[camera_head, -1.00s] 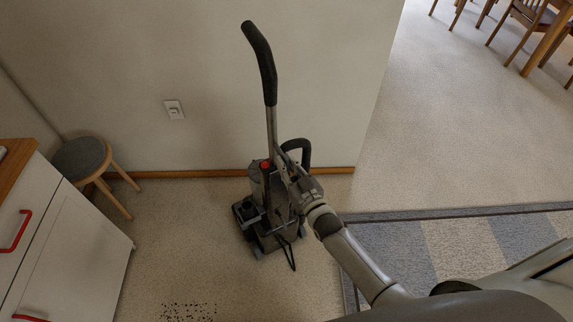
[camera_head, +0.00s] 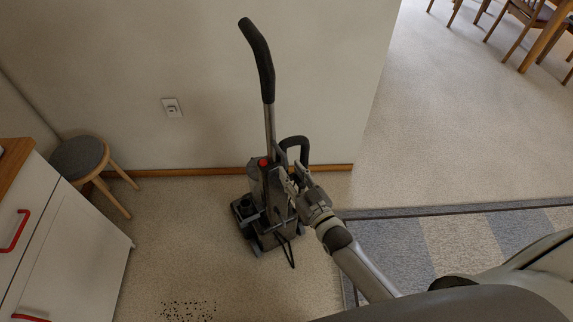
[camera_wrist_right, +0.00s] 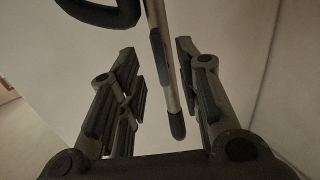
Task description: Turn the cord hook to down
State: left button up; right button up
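The grey upright vacuum cleaner (camera_head: 265,190) stands on the carpet by the wall, its pole (camera_head: 270,128) rising to a black curved grip (camera_head: 260,60). My right gripper (camera_head: 291,184) is at the right side of the vacuum's body, below the black loop handle (camera_head: 296,143). In the right wrist view its two fingers (camera_wrist_right: 158,75) are spread apart, with a metal rod (camera_wrist_right: 168,70) ending in a dark rounded tip (camera_wrist_right: 177,126) showing between them. I cannot tell whether they touch it. The cord hook cannot be made out clearly. My left gripper is out of view.
A round stool (camera_head: 80,157) and a white cabinet (camera_head: 70,255) with red handles stand at the left. Dark crumbs (camera_head: 188,310) lie on the carpet in front. A striped rug (camera_head: 460,245) lies at the right. A wall outlet (camera_head: 172,107) is behind the vacuum.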

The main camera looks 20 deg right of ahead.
jog(key=s+d, duration=0.1)
jog(key=s, duration=0.6)
jog(key=shift+d, duration=0.15)
jog(key=shift+s, duration=0.1)
jog(key=s+d+f+g+h, duration=0.1)
jog(key=s+f+g, duration=0.45)
jog(key=f, duration=0.75)
jog(key=s+d+f+g+h, duration=0.1)
jog(key=s+f+g, duration=0.2)
jog(key=s+f, duration=0.8)
jog(key=s+d+f+g, duration=0.1)
jog(key=s+f+g, duration=0.3)
jog(key=s+f, duration=0.4)
jog(key=s+d+f+g+h, duration=0.1)
jog(key=s+f+g, duration=0.3)
jog(key=s, duration=0.9)
notch_tip(320, 180, down, 4)
jog(key=shift+s+r, duration=0.1)
jog(key=shift+s, duration=0.25)
